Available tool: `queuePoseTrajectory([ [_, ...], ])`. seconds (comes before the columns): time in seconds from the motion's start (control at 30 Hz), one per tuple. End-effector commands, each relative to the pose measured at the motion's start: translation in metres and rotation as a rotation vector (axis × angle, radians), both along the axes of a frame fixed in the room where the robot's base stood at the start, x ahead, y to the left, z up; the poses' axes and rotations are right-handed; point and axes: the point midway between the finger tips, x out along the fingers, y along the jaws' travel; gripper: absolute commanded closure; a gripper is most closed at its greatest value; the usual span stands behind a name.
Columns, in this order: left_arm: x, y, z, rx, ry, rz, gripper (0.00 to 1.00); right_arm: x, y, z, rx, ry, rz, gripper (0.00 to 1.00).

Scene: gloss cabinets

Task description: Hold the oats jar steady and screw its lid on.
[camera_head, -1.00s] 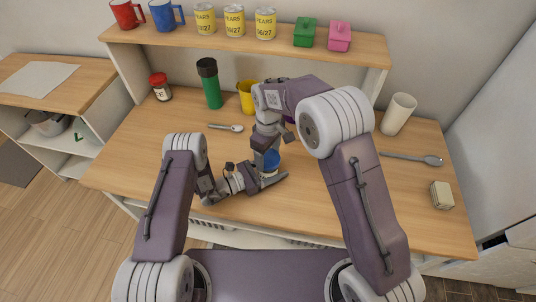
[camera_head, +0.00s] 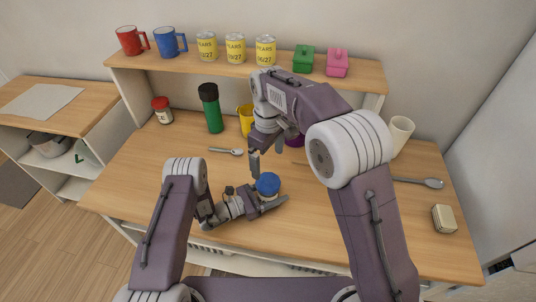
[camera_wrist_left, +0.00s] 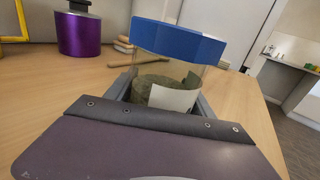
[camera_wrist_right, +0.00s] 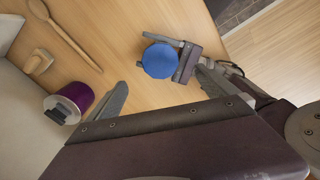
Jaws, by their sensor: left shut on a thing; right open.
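The oats jar is a clear jar with brown-green contents and a pale label (camera_wrist_left: 172,97), standing on the counter in my left gripper. The blue lid (camera_head: 268,184) sits on top of the jar; it also shows in the left wrist view (camera_wrist_left: 178,40) and from above in the right wrist view (camera_wrist_right: 160,60). I cannot tell how tightly it is seated. My left gripper (camera_head: 266,200) is shut around the jar's body, below the lid. My right gripper (camera_head: 254,166) is open and empty, above and behind the jar, apart from the lid.
A purple canister (camera_wrist_right: 72,103) stands behind, partly hidden by my right arm. A white cup (camera_head: 400,134) and beige block (camera_head: 443,218) are right.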

Motion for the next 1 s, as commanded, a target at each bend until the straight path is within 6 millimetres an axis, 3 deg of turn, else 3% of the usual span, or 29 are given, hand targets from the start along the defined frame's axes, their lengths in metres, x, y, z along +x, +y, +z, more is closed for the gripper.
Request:
queuePoseTrajectory([
  [0.2, 0.0, 0.0, 0.0, 0.0, -0.001, 0.0, 1.0, 0.0, 0.0, 0.019, 0.0, 0.0, 0.0, 0.03],
  [0.47, 0.0, 0.0, 0.0, 0.0, -0.001, 0.0, 1.0, 0.0, 0.0, 0.019, 0.0, 0.0, 0.0, 0.03],
  [0.5, 0.0, 0.0, 0.0, 0.0, -0.001, 0.0, 0.3, 0.0, 0.0, 0.019, 0.0, 0.0, 0.0, 0.03],
  [0.57, 0.0, 0.0, 0.0, 0.0, -0.001, 0.0, 0.13, 0.0, 0.0, 0.019, 0.0, 0.0, 0.0, 0.03],
  [0.87, 0.0, 0.0, 0.0, 0.0, 0.0, 0.0, 0.13, 0.0, 0.0, 0.019, -0.001, 0.001, 0.0, 0.03],
  [1.0, -0.004, 0.012, 0.0, 0.001, 0.0, 0.004, 0.13, 0.0, 0.0, 0.018, -0.001, 0.001, 0.0, 0.03],
])
